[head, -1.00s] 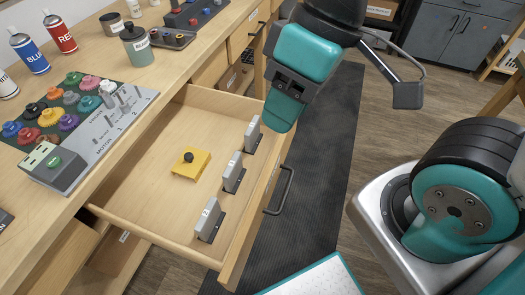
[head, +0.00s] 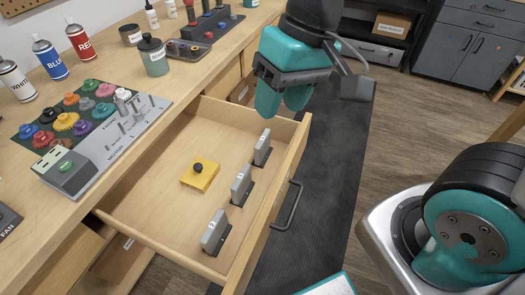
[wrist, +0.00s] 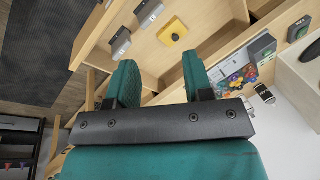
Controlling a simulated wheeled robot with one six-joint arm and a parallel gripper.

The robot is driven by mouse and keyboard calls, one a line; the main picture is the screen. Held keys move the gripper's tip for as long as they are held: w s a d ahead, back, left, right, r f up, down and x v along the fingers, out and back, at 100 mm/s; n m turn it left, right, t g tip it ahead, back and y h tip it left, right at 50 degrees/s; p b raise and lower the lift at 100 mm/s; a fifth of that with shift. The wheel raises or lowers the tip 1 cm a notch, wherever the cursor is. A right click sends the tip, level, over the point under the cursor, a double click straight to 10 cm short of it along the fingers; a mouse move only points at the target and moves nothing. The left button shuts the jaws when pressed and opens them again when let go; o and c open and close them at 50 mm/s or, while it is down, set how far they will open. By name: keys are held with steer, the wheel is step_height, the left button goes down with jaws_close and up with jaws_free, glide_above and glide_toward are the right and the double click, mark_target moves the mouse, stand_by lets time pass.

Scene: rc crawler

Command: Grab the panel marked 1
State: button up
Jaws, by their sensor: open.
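Three small grey panels stand upright on dark bases in a row along the right side of the open drawer: a near panel (head: 214,232), a middle panel (head: 241,186) and a far panel (head: 262,148). The near one seems to bear a 2; the other marks are too small to read surely, so I cannot tell which is marked 1. My gripper (head: 282,104) is open and empty, above the drawer's far right corner and nearest the far panel. In the wrist view, two panels show beyond the fingers of my gripper (wrist: 163,72), one at the top edge.
A yellow block with a black knob (head: 200,174) sits mid-drawer. The wooden drawer (head: 140,232) has raised walls and a handle (head: 289,205). A control board with coloured knobs (head: 90,130) and spray cans (head: 80,42) are on the bench. The drawer's left part is clear.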

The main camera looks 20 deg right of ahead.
steer(key=w+d+f+m+h, duration=0.1)
steer(key=w+f+m+h, duration=0.1)
steer(key=w+f+m, duration=0.55)
steer(key=m+h+b, duration=0.1)
steer(key=m, duration=0.3)
glide_above(262, 138)
step_height(262, 138, down, 4)
step_height(262, 138, down, 11)
steer(key=shift+w+r, duration=0.1)
steer(key=shift+r, duration=0.1)
steer(key=shift+s+f+p, duration=0.2)
steer(key=shift+f+p, duration=0.35)
steer(key=shift+f, duration=2.55)
steer(key=shift+c, duration=0.5)
jaws_close()
